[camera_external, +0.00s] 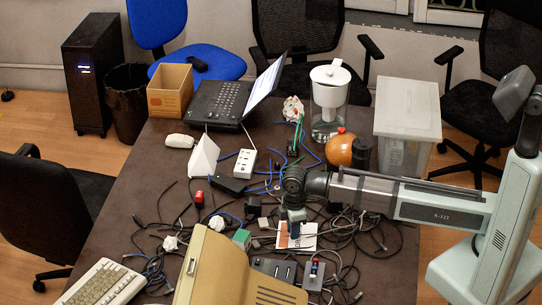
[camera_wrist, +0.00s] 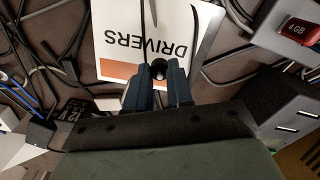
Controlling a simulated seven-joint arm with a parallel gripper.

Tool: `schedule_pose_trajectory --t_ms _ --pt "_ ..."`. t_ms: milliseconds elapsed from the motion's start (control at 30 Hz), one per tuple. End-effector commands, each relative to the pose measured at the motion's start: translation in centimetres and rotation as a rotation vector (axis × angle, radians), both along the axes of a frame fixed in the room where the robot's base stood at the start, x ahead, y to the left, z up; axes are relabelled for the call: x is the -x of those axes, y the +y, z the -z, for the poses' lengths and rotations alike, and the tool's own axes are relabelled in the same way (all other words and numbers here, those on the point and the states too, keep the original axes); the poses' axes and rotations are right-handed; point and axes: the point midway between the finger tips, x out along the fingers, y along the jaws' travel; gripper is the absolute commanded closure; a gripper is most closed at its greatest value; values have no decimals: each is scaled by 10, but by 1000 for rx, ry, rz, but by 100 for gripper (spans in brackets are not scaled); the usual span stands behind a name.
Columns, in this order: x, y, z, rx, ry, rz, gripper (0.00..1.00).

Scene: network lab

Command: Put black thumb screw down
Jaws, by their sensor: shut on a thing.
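My gripper (camera_wrist: 158,80) points down over a white and orange card marked DRIVERS (camera_wrist: 120,42) in the wrist view. Its two dark blue fingers are close together, shut on a small round black thing (camera_wrist: 158,69), which looks like the black thumb screw. The screw cannot be made out there. I cannot tell whether the screw touches the card.
Tangled cables (camera_external: 345,228) surround the card. A red stick marked GB (camera_wrist: 300,30) stands at the right in the wrist view. A beige case (camera_external: 225,265), a grey box with slots (camera_external: 272,268) and a green block (camera_external: 242,238) lie nearby. An orange ball-like thing (camera_external: 340,149) stands behind my arm.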

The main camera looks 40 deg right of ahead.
Motion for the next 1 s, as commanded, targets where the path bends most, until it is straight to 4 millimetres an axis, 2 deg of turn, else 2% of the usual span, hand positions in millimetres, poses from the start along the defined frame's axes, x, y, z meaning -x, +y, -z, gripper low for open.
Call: schedule_pose_trajectory --t_ms 133,533,567,600,800,1000 --pt "0 0 14 0 0 0 100" --pt "0 0 18 1 0 0 100" --pt "0 0 19 0 0 0 78" --pt "0 0 18 0 0 0 74" --pt "0 0 18 0 0 0 55" --pt "0 0 18 0 0 0 53"
